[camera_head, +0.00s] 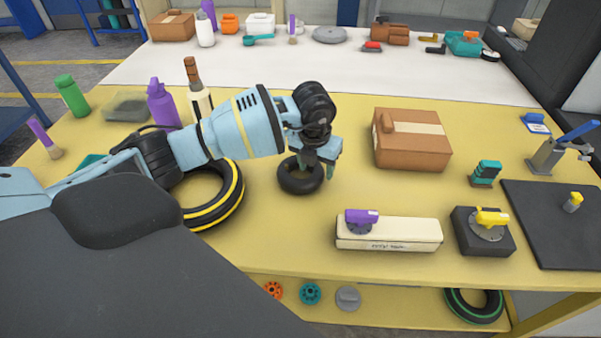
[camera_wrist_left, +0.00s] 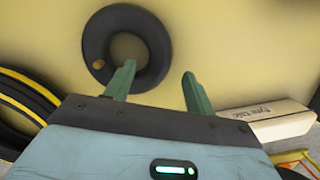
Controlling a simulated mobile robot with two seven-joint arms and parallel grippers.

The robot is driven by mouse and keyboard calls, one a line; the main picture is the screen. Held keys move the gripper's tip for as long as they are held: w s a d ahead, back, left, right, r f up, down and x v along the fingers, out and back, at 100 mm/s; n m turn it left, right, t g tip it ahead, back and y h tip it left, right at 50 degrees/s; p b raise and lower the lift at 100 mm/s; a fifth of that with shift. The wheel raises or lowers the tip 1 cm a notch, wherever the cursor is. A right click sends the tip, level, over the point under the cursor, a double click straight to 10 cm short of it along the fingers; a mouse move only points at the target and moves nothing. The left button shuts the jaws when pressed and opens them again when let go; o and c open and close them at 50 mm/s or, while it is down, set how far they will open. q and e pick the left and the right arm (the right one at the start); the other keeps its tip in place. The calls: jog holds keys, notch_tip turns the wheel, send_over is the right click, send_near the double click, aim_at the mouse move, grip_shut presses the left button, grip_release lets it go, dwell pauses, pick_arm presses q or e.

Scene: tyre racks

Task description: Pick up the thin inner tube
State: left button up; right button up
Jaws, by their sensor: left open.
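A small black inner tube (camera_head: 300,190) lies flat on the yellow table, left of the cardboard box. In the left wrist view the tube (camera_wrist_left: 98,38) is a plain black ring with a small brass-coloured spot, perhaps its valve. My left gripper (camera_head: 318,167) is over the tube's right side, fingers pointing down, open and empty. In the wrist view one finger of the gripper (camera_wrist_left: 159,72) overlaps the tube's lower right edge and the other is outside the ring. I cannot tell whether the finger touches it. My right gripper is not in view.
A yellow-striped tyre (camera_head: 236,200) lies left of the tube, partly behind my arm. A cardboard box (camera_head: 412,148) stands to the right. A long white box (camera_head: 390,236) with a purple-handled valve lies in front. Bottles, including a purple one (camera_head: 163,108), stand behind my arm.

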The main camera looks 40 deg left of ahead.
aim_at(317, 174)
pick_arm(q)
jog(key=f, duration=0.4)
jog(key=shift+w+a, duration=0.1)
jog(key=shift+w, duration=0.3)
jog(key=shift+c, duration=0.3)
jog(key=c, duration=1)
jog(key=shift+r, duration=0.15)
jog(key=shift+r, duration=0.55)
notch_tip(317, 174, up, 2)
jog(key=shift+r, duration=0.25)
jog(key=s+d, duration=0.2)
jog(key=s, duration=0.2)
jog(key=s+d, duration=0.3)
jog(key=s, duration=0.2)
jog(key=s+d+r, duration=0.1)
jog(key=s+d, duration=0.1)
jog(key=s, duration=0.3)
jog(key=shift+d+r, duration=0.1)
jog(key=shift+d, duration=0.3)
